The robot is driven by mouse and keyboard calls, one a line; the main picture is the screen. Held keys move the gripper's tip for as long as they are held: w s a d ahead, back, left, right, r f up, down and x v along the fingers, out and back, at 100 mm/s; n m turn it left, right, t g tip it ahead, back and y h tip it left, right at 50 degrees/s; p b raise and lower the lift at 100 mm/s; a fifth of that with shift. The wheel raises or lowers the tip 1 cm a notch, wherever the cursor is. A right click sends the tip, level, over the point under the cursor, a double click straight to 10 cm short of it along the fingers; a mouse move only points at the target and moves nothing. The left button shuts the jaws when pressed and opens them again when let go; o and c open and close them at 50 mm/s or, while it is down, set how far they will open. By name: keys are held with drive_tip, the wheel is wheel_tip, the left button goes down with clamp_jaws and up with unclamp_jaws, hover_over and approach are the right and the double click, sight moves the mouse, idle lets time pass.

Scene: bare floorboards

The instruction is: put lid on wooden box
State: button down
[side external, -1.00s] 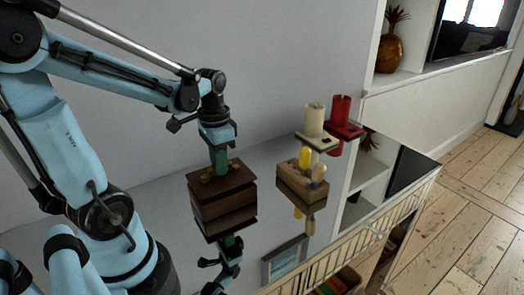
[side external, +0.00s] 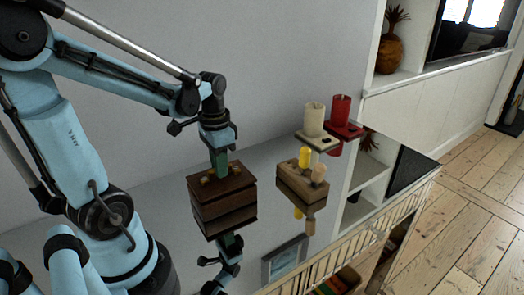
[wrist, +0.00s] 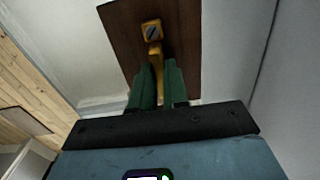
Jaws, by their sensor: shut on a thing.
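The wooden box (side external: 224,207) is dark brown and stands on a glossy, reflecting tabletop. Its lid (side external: 225,184) is a flat dark brown panel with a brass-coloured handle and lies at the top of the box; I cannot tell whether a thin gap remains between them. My gripper (side external: 219,165) points down over the lid, its green fingers shut on the lid's handle. In the wrist view the lid (wrist: 178,65) fills the upper middle, and the yellow handle (wrist: 156,62) runs between the green fingers (wrist: 159,88). The box below is hidden there by the lid.
A smaller wooden block (side external: 300,187) with yellow and tan pegs stands to the right. Behind it are a cream candle (side external: 314,119) and a red candle (side external: 341,108) on holders. The wall is close behind. The tabletop (side external: 262,232) in front of the box is clear.

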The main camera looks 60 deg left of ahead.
drive_tip(key=shift+f, duration=0.5)
drive_tip(key=c, duration=1.1)
unclamp_jaws()
drive_tip(key=shift+o, duration=0.2)
drive_tip(key=shift+r, duration=3.55)
drive_tip(key=w+d+t, duration=0.3)
drive_tip(key=d+t, duration=0.4)
drive_tip(key=d, duration=0.5)
drive_tip(key=shift+w+f, duration=0.15)
drive_tip(key=shift+f, duration=0.25)
